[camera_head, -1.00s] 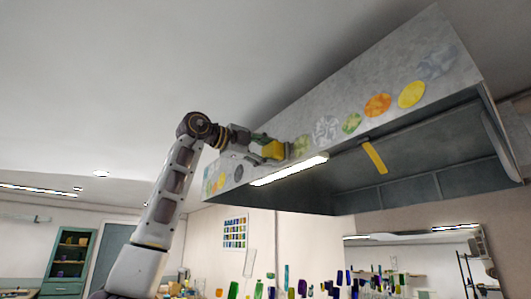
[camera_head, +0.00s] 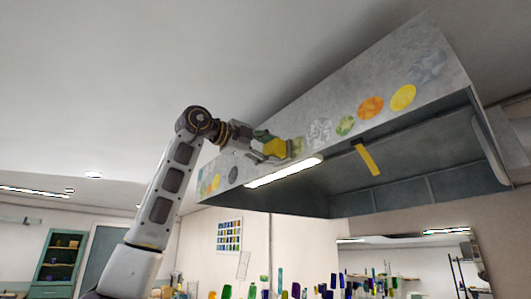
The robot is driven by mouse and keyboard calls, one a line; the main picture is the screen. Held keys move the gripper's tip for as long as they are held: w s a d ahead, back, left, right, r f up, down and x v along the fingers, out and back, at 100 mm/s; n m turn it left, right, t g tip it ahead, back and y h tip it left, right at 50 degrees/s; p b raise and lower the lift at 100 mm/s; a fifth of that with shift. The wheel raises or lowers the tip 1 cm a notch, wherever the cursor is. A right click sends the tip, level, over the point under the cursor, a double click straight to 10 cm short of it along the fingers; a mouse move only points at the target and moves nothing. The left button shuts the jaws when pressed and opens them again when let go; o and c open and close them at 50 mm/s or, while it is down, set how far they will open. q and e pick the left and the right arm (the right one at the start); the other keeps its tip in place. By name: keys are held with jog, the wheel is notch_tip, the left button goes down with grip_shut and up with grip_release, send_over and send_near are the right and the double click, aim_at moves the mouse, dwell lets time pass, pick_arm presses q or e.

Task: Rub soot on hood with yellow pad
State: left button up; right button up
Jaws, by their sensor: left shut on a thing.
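The grey metal hood (camera_head: 400,72) hangs from upper right toward the middle. Its long front face carries a row of round patches: yellow, orange, green, and mottled grey-white. A dark round spot (camera_head: 233,174) is near its left end, and a pale grey smudgy patch (camera_head: 320,132) is near the middle. I cannot tell which patch is soot. My left gripper (camera_head: 264,146) is shut on the yellow pad (camera_head: 275,148), held at the front face beside a green patch that it partly covers. Whether the pad touches the face is unclear. My right gripper is out of view.
A lit strip lamp (camera_head: 284,172) runs along the hood's lower edge below the pad. A yellow strip (camera_head: 367,159) hangs under the hood. Coloured glass pieces (camera_head: 296,290) stand low at the back, and a green cabinet (camera_head: 54,258) is at far left.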

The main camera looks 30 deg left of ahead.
aim_at(276, 144)
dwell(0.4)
pick_arm(q)
jog(key=shift+s+d, duration=0.3)
jog(key=shift+d, duration=0.55)
jog(key=shift+s+d, duration=0.35)
jog(key=shift+d, duration=0.45)
jog(key=shift+d, duration=0.1)
jog(key=shift+s+d+b, duration=0.2)
jog(key=shift+d+b, duration=0.05)
jog(key=shift+d, duration=0.25)
jog(key=shift+s+d+b, duration=0.2)
jog(key=shift+d, duration=0.3)
jog(key=shift+s+d, duration=0.2)
jog(key=shift+d, duration=0.3)
jog(key=shift+s+d+b, duration=0.15)
jog(key=shift+s+d, duration=0.2)
jog(key=shift+d, duration=0.45)
jog(key=shift+s+d+b, duration=0.15)
jog(key=shift+s+d, duration=0.2)
jog(key=shift+d, duration=0.4)
